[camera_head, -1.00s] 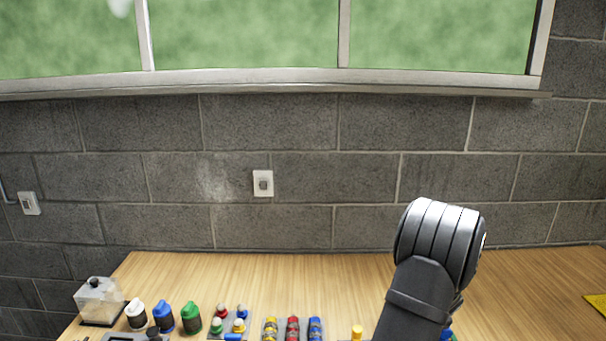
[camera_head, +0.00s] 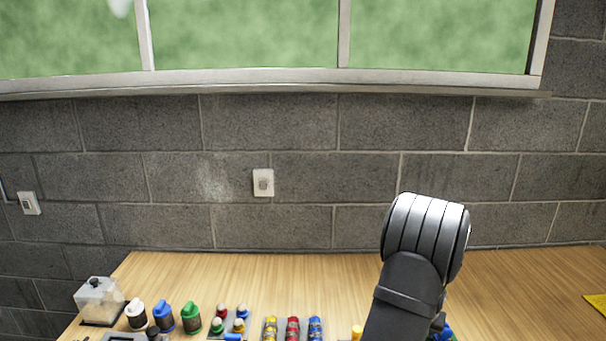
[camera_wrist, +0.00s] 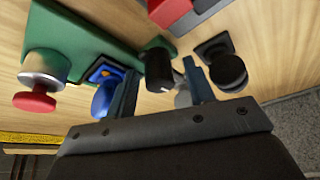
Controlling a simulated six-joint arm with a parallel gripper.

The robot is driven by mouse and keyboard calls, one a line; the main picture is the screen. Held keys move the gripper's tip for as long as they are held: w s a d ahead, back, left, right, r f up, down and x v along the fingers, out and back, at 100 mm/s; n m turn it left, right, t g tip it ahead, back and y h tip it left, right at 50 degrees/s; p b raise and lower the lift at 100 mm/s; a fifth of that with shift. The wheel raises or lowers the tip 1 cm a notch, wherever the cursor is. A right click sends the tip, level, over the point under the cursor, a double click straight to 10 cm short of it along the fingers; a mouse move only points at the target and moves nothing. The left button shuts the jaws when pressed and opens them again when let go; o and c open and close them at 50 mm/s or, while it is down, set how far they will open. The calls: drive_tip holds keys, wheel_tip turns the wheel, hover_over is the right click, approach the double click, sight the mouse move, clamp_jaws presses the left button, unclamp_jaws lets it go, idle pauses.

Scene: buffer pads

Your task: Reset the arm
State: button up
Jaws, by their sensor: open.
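My gripper (camera_wrist: 161,67) shows in the wrist view, its two dark fingers apart with a gap between them. Nothing is clearly held. A green plate (camera_wrist: 75,35) lies beyond the fingers. A grey rounded piece shows partly behind the right finger. In the head view only my arm's upper part shows, at the lower right; the gripper is out of that frame.
The wooden table (camera_head: 230,268) holds white, blue (camera_head: 163,317) and green (camera_head: 190,317) bottles, a clear box (camera_head: 99,300) and small coloured pieces along the front. A black knob (camera_wrist: 228,72) stands right of the gripper. A block wall stands behind.

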drive_tip(key=shift+m+g+h, duration=0.5)
drive_tip(key=shift+m+h, duration=0.1)
drive_tip(key=shift+m, duration=1.5)
drive_tip(key=shift+w+d+r, duration=0.1)
drive_tip(key=shift+w+r, duration=0.1)
drive_tip(key=shift+r, duration=0.05)
drive_tip(key=r, duration=0.1)
drive_tip(key=w+d+r, duration=0.1)
drive_tip(key=r, duration=0.3)
drive_tip(key=shift+w+d, duration=0.3)
drive_tip(key=shift+d, duration=0.1)
wheel_tip(320, 180, up, 12)
drive_tip(key=s+a+g+y, duration=0.2)
drive_tip(key=g+y, duration=0.1)
wheel_tip(320, 180, down, 17)
drive_tip(key=shift+f, duration=0.2)
drive_tip(key=c, duration=1)
